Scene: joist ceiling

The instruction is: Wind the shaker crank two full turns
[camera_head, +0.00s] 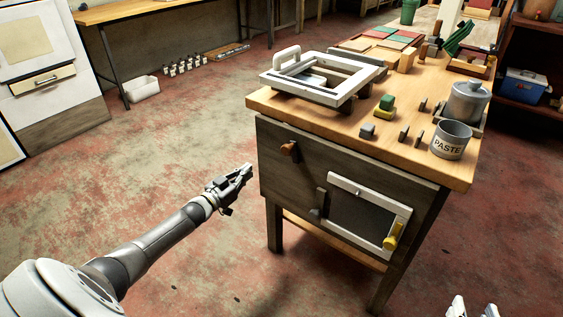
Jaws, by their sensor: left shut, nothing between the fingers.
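A brown wooden knob (290,150) sticks out from the dark front panel of the workbench (270,180), at its left. It looks like the crank's grip; a crank arm behind it is not clear. A white-framed box with a handle (318,78) sits on the bench top above it. My left gripper (247,170) is shut and empty. It is in front of the bench, left of and a little below the knob, apart from it. Pale parts at the bottom right edge (471,308) may be my right gripper; they are mostly cut off.
The panel also has a white-framed hatch (365,183) with a yellow handle (393,237). A PASTE tin (452,140), a grey lidded pot (467,102) and small blocks stand on the bench top. The floor left of the bench is clear around my left arm.

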